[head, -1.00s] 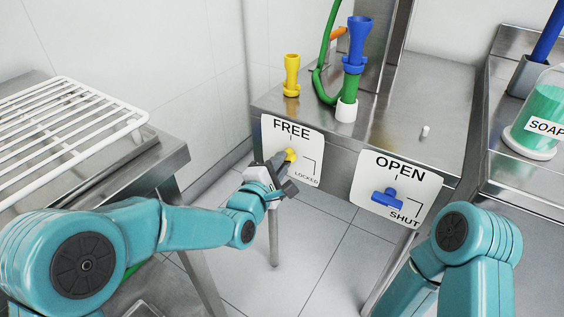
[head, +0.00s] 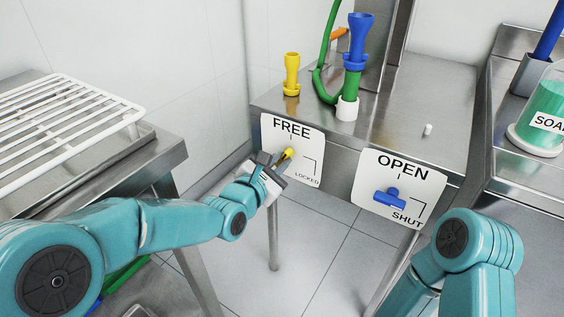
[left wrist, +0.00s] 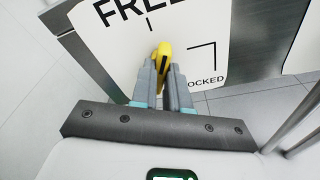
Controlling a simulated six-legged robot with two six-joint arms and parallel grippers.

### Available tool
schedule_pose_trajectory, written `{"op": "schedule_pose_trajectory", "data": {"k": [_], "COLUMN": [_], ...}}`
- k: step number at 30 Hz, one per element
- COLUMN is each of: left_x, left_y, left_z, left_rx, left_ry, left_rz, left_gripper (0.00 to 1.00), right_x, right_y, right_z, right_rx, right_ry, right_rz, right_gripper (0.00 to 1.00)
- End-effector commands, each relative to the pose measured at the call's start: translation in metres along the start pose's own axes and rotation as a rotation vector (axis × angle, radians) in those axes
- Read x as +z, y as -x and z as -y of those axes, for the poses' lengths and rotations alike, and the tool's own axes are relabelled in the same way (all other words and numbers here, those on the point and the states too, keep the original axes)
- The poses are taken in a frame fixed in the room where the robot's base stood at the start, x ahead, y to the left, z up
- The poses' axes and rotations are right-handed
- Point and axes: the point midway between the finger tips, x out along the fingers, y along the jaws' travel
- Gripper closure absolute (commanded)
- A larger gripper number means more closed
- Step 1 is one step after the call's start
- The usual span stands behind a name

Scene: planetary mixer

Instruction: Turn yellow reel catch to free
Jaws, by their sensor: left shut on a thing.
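The yellow reel catch (head: 288,154) sits on a white plate (head: 309,142) marked FREE at the top and LOCKED at the lower right. My left gripper (head: 281,160) is shut on the catch, coming from the lower left. In the left wrist view, the yellow catch (left wrist: 164,50) shows between the two grey fingers (left wrist: 163,75) and sticks out beyond their tips. It stands nearly upright in that picture, below the short line under FREE. The fingers hide part of the catch, so its exact angle is hard to tell. My right gripper is out of view.
A blue handle (head: 388,197) on an OPEN/SHUT plate (head: 428,182) is to the right. Above, on the steel counter (head: 420,100), stand a yellow nozzle (head: 291,75) and a blue-green nozzle (head: 355,60). A white rack (head: 60,120) is at left. Open floor lies below the plates.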

Motion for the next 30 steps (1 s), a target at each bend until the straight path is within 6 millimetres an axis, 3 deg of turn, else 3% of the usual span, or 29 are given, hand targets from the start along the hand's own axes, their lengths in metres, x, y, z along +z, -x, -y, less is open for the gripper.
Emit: {"op": "schedule_pose_trajectory", "data": {"k": [5, 19, 24, 30], "left_x": [0.0, -0.001, 0.002, 0.002], "left_y": [0.0, 0.0, 0.001, 0.0], "left_z": [-0.001, -0.001, -0.004, -0.003], "left_rx": [-0.017, -0.017, -0.046, -0.055], "left_ry": [0.118, 0.12, 0.309, 0.372], "left_rz": [-0.002, -0.002, -0.004, -0.004], "left_gripper": [1.0, 1.0, 1.0, 1.0], "right_x": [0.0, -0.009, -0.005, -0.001], "right_y": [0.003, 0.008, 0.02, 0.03], "right_z": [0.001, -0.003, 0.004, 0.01], "right_rx": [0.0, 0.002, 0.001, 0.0], "right_ry": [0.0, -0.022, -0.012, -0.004], "right_rz": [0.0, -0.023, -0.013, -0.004], "right_gripper": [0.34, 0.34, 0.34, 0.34]}}
